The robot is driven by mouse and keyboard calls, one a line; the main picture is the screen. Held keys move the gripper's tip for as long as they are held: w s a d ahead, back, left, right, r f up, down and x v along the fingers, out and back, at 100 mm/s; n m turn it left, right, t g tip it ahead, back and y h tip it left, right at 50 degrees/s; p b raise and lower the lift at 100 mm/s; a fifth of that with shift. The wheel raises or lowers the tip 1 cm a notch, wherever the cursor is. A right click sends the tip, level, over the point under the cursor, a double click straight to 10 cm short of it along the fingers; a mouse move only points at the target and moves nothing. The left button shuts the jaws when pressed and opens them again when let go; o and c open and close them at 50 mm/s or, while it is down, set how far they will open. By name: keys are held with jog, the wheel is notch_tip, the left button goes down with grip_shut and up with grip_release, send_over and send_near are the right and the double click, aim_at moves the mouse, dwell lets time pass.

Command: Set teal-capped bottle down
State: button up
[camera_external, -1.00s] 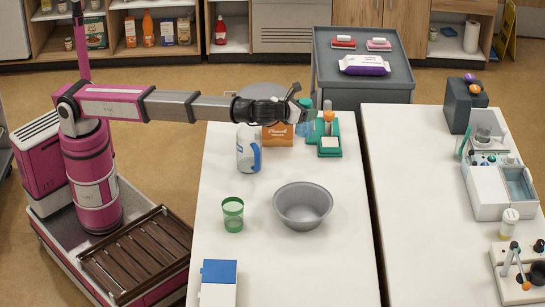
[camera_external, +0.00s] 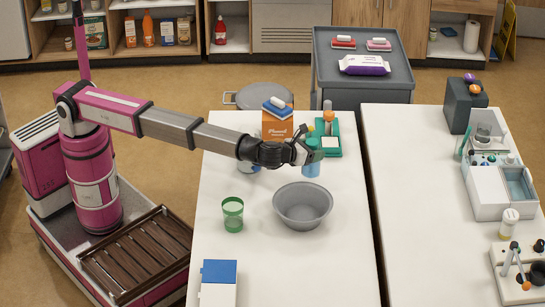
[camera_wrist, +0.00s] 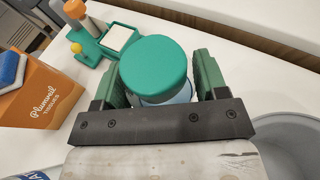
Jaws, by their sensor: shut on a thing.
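The teal-capped bottle (camera_external: 311,170) has a light blue body and stands upright in my gripper (camera_external: 312,152), over the white table between the tissue box and the grey bowl. I cannot tell whether its base touches the table. In the wrist view the round teal cap (camera_wrist: 153,65) sits between the two green fingers of my gripper (camera_wrist: 160,82), which are shut on the bottle. The cap and fingers hide most of its body in that view.
The grey bowl (camera_external: 303,209) is just in front of the bottle, with a green cup (camera_external: 232,215) to its left. Behind are an orange tissue box (camera_external: 277,125) and a teal holder (camera_external: 328,142).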

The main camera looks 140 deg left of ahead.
jog(key=shift+f, duration=1.8)
jog(key=shift+f, duration=0.15)
jog(key=o, duration=1.2)
